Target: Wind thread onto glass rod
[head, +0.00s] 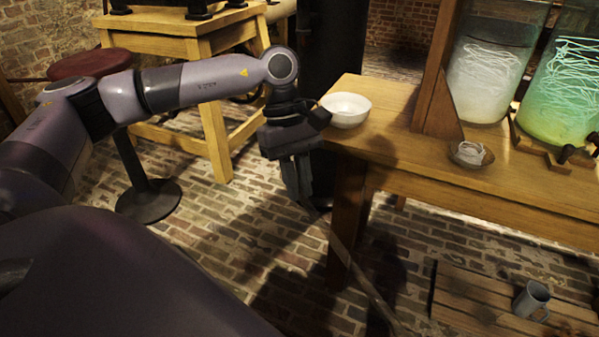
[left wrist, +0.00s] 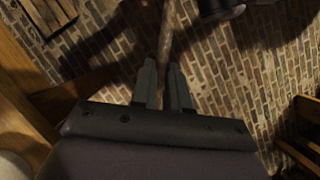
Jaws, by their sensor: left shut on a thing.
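My left gripper (head: 303,200) hangs in the gap left of the workbench, fingers pointing down. It is shut on a long, thin, brownish rod (head: 352,262), which slants down to the right toward the brick floor. In the left wrist view the rod (left wrist: 167,35) runs up from between the two fingers (left wrist: 164,88). I cannot tell whether it is glass, and no thread shows on it. A small dish (head: 459,160) on the bench holds a loose white thread (head: 470,152). My right gripper is not in view.
A white bowl (head: 346,115) stands at the left end of the workbench (head: 400,150). A grey mug (head: 531,298) sits on a low wooden platform (head: 470,300). A stool (head: 90,64) stands left.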

